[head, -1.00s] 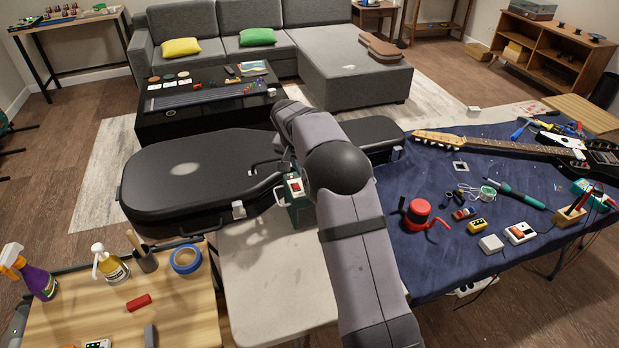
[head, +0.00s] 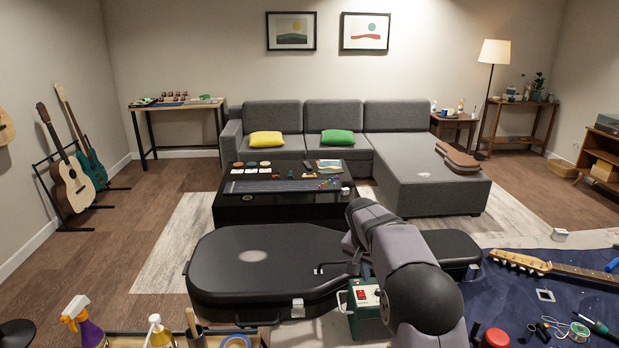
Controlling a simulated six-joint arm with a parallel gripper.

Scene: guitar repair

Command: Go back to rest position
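My arm reaches up from the bottom of the head view, right of the middle, and bends away over the black guitar case. The closed black guitar case (head: 255,268) lies across the middle. A green box with a red switch (head: 366,306) stands in front of the case, beside my arm and partly covered by it.
A blue cloth (head: 510,295) at the right carries a guitar (head: 560,268), a red-topped container (head: 495,338) and small tools. Spray and pump bottles (head: 84,325) stand at lower left. A black coffee table (head: 270,207) and grey sofa (head: 385,118) lie beyond. Open floor shows at left (head: 120,255).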

